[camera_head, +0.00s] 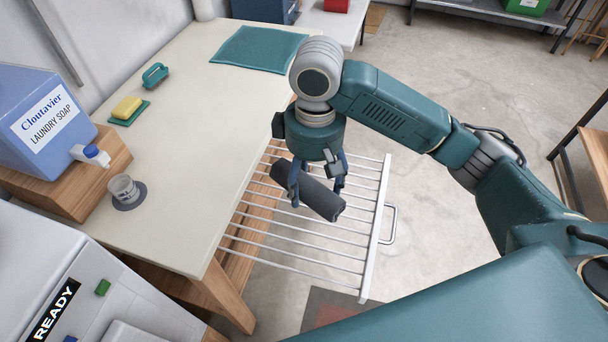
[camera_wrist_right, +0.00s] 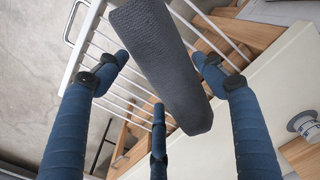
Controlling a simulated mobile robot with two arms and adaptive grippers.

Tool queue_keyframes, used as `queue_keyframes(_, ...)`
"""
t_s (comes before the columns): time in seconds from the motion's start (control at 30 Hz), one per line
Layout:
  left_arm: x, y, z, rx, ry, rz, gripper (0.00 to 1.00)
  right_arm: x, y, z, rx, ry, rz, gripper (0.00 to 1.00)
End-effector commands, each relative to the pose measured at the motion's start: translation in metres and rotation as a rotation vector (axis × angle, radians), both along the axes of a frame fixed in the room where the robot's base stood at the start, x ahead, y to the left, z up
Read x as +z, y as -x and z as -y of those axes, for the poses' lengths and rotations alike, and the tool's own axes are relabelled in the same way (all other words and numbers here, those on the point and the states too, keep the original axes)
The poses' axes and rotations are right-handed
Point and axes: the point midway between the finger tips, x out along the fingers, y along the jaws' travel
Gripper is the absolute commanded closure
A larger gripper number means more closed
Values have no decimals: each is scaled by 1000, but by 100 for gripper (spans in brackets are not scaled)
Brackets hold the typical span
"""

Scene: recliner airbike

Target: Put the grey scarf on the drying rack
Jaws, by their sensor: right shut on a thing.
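The grey scarf (camera_head: 325,203) is a dark, tightly rolled bundle. It is in my right gripper (camera_head: 314,184), whose blue fingers are around it. In the right wrist view the scarf (camera_wrist_right: 160,62) lies lengthwise between the fingers (camera_wrist_right: 160,78), one end toward the camera's lower right. The drying rack (camera_head: 376,232) is a white frame of parallel bars that sticks out from the table's side, with a handle at its outer edge. The scarf is over the bars; whether it touches them I cannot tell. My left gripper is not in view.
The cream table (camera_head: 205,150) holds a teal mat (camera_head: 258,48), a yellow sponge (camera_head: 127,107), a teal brush (camera_head: 155,75) and a cup (camera_head: 124,187). A blue laundry soap container (camera_head: 30,112) stands on a wooden block at left. Rack bars nearer the front are bare.

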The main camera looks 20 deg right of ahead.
Motion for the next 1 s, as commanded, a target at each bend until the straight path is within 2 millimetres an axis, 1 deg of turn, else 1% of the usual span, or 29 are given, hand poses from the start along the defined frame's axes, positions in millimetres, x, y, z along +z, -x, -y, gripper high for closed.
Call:
queue_keyframes(0.03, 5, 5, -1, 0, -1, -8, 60, 11, -3, -2, 21, 1, 1, 58)
queue_keyframes(0.07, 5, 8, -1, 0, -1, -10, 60, 13, -5, -2, 29, 1, 0, 58)
queue_keyframes(0.17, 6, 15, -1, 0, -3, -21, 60, 10, -6, -3, 45, 1, -4, 58)
queue_keyframes(0.27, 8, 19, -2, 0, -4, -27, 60, -9, -5, -3, 46, 3, -7, 58)
queue_keyframes(0.6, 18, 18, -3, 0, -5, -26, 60, -99, -5, -2, 44, 3, -6, 58)
queue_keyframes(0.7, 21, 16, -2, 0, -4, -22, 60, -120, -5, -3, 44, 2, -4, 58)
queue_keyframes(0.8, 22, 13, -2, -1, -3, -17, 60, -134, -6, -3, 45, 2, -2, 58)
queue_keyframes(0.93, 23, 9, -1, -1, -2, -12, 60, -143, -6, -3, 45, 2, -1, 58)
queue_keyframes(1.0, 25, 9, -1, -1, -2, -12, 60, -153, -5, -3, 45, 2, -3, 58)
